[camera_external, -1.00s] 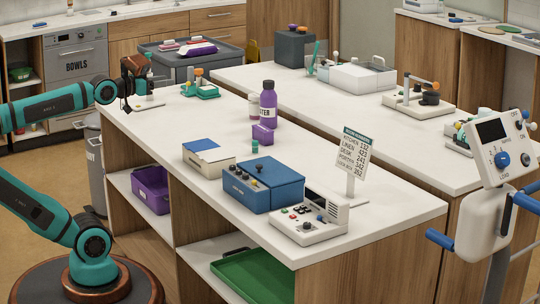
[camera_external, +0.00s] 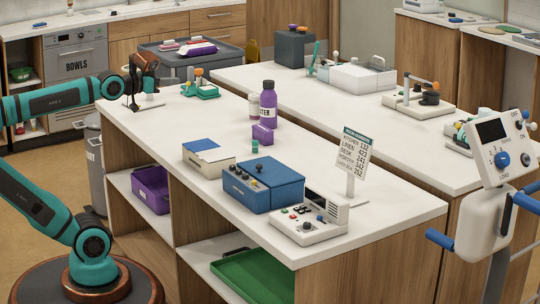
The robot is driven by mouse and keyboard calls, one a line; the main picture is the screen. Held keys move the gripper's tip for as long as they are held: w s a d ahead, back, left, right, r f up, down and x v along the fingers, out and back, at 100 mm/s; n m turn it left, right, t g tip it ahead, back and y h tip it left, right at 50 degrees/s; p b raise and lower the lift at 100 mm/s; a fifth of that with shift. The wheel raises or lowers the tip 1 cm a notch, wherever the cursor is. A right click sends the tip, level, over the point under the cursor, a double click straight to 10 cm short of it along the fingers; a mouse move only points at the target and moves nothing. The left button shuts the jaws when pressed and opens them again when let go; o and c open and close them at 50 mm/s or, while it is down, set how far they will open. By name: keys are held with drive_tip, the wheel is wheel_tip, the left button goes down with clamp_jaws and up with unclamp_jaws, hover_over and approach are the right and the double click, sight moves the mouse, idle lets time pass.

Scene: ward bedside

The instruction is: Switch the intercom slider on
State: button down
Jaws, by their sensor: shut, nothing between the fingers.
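The intercom is most likely the pale console (camera_external: 308,222) at the near right end of the white counter, with a small screen, several coloured buttons and a speaker grille. Its slider is too small to make out. My gripper (camera_external: 134,104) is at the far left end of the counter, pointing down, well away from the console. It is shut and empty, and its fingertips are small in this view.
A blue box with knobs (camera_external: 262,186), a cream box (camera_external: 208,158), a purple bottle (camera_external: 268,106) and a sign stand (camera_external: 354,160) stand on the counter (camera_external: 190,124). A green tray of small items (camera_external: 201,91) is near my gripper. The counter's left front stretch is clear.

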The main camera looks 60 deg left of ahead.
drive_tip(key=w+d+f+m+g+h, duration=0.1)
drive_tip(key=w+d+f+g+h, duration=0.15)
drive_tip(key=w+d, duration=0.65)
drive_tip(key=w+d+f+g+h, duration=0.25)
drive_tip(key=w+d+g, duration=0.2)
drive_tip(key=d, duration=0.85)
drive_tip(key=m+g, duration=0.2)
drive_tip(key=g, duration=0.4)
approach(311, 216)
wheel_tip(311, 216, up, 3)
drive_tip(key=shift+w+a+r, duration=0.15)
drive_tip(key=shift+w+a, duration=0.05)
drive_tip(key=shift+a, duration=0.1)
drive_tip(key=x, duration=1)
drive_tip(key=shift+s+d, duration=0.1)
drive_tip(key=shift+d, duration=0.05)
